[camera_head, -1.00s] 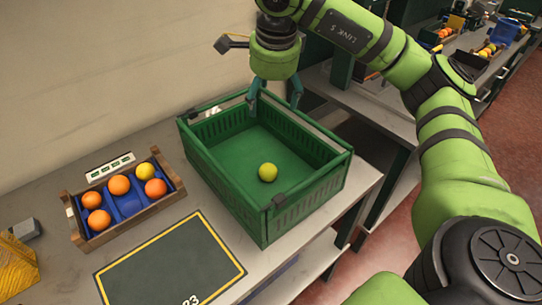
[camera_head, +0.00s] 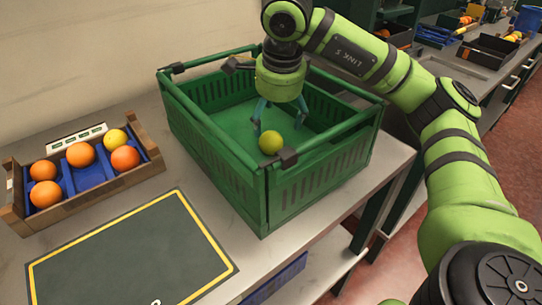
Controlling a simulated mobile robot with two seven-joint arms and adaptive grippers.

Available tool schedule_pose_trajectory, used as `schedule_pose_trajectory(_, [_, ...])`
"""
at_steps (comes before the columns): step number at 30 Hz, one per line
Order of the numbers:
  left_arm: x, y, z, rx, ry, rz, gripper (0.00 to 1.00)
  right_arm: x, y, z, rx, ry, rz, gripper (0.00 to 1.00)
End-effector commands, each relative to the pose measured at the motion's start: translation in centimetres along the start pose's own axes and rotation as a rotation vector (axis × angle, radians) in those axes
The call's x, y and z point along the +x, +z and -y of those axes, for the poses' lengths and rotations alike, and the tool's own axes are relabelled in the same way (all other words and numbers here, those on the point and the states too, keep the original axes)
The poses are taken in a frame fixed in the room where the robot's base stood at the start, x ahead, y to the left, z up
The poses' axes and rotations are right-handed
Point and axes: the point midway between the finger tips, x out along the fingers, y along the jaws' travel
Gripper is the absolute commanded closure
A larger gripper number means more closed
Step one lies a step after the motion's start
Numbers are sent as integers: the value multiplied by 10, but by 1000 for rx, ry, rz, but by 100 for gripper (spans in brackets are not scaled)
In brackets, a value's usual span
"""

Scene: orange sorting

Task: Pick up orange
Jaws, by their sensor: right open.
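My right gripper (camera_head: 278,118) points down inside the green crate (camera_head: 215,148), its teal fingers apart and empty. A yellow fruit (camera_head: 271,142) lies in the crate, just in front of and below the fingers. Several oranges, among them a front right one (camera_head: 125,158), a middle one (camera_head: 80,154) and a left one (camera_head: 45,194), sit in a small wooden box (camera_head: 95,207) with a blue liner, left of the crate. A second yellow fruit (camera_head: 115,138) lies at that box's back right. My left gripper is out of view.
A dark mat (camera_head: 130,258) with a yellow border lies flat and bare in front of the box and crate. The crate walls stand around my right gripper. More benches with fruit boxes (camera_head: 500,45) stand at the back right.

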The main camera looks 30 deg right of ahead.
Motion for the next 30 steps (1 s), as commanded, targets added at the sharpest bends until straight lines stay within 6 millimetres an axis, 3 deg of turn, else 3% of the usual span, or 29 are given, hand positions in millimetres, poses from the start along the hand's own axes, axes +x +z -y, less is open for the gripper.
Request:
schedule_pose_trajectory(5, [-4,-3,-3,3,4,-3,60,18,-1,-1,0,3,-3,20])
schedule_pose_trajectory(15, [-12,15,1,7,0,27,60,63,1,-4,1,3,-2,20])
schedule_pose_trajectory(23, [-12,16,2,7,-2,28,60,67,1,-4,1,1,-2,20])
schedule_pose_trajectory(24, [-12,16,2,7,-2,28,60,67,1,-4,1,1,-2,28])
schedule_pose_trajectory(28, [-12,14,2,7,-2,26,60,67,1,-4,1,1,-2,80])
schedule_pose_trajectory(30, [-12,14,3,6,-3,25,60,67,1,-4,1,1,-2,82])
